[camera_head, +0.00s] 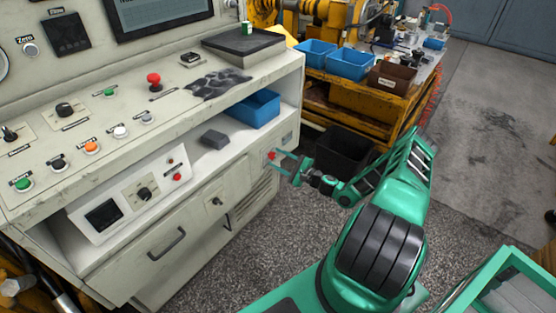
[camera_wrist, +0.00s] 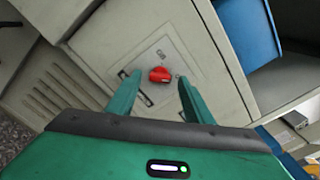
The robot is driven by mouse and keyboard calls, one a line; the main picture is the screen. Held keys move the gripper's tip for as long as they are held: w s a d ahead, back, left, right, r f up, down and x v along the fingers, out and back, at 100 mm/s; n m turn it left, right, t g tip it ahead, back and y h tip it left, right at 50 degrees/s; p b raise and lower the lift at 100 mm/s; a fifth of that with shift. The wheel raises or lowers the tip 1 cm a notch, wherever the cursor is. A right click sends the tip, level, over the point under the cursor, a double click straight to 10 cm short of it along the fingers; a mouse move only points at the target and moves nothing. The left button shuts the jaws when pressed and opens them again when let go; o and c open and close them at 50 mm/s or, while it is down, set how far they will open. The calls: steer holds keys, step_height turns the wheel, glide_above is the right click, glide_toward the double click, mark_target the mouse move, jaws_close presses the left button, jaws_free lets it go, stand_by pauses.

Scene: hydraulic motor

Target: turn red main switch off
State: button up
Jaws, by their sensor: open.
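The red main switch (camera_head: 272,155) is on the right end panel of the grey control cabinet, low beside the open shelf. In the wrist view the red switch (camera_wrist: 160,74) sits on a light plate (camera_wrist: 150,55) and shows between my two fingers. My gripper (camera_head: 285,165) is open, with its fingers pointing at the panel and one on each side of the switch in the picture. In the wrist view my gripper (camera_wrist: 155,92) holds nothing. I cannot tell whether the fingertips touch the panel.
A blue bin (camera_head: 255,108) and a grey block (camera_head: 214,139) stand on the cabinet's shelf. A red mushroom button (camera_head: 154,80) is on the sloped console. A black crate (camera_head: 345,150) is on the floor behind my arm. An orange workbench (camera_head: 365,100) with blue bins stands at the back.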

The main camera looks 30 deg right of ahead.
steer(key=shift+w+a, duration=0.1)
steer(key=shift+w, duration=0.15)
steer(key=c, duration=1)
steer(key=shift+c, duration=0.2)
